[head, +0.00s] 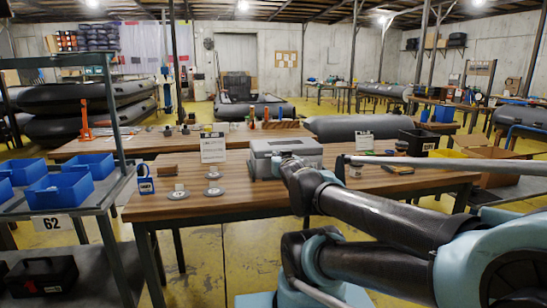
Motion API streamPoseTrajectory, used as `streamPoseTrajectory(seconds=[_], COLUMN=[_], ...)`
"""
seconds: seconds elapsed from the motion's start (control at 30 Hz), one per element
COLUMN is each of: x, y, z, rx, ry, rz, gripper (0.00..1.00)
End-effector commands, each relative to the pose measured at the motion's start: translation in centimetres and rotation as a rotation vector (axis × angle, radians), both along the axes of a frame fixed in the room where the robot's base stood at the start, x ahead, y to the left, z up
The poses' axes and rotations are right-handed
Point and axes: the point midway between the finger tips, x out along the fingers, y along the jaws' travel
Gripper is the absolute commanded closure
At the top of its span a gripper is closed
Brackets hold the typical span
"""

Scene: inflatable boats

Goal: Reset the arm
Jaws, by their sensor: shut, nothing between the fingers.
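My arm, with black links and light blue joints, reaches in from the lower right, folded back over itself. My gripper (290,165) is the dark end piece at the arm's far tip, seen mostly from behind. It is shut and holds nothing. The fingers are small and partly hidden by the wrist.
Several grey discs (214,191), a blue meter (145,183) and a white sign (213,146) stand left of the toolbox. A shelf cart with blue bins (60,192) is left. Yellow floor (225,262) shows in front.

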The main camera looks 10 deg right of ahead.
Motion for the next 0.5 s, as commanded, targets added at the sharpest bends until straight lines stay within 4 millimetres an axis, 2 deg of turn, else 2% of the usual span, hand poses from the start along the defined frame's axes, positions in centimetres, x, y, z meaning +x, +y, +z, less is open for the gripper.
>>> streamPoseTrajectory(seconds=[0.13, 0.23, 0.37, 0.5], x=[-0.3, -0.7, -2.1, -4.9], y=[0.0, -0.9, -2.5, -3.7], z=[-0.8, -2.6, -6.4, -10.6], rx=[-0.004, -0.014, -0.034, -0.051], ry=[0.028, 0.107, 0.295, 0.523], rz=[-0.007, -0.04, -0.101, -0.139], gripper=[1.0, 1.0, 1.0, 1.0])
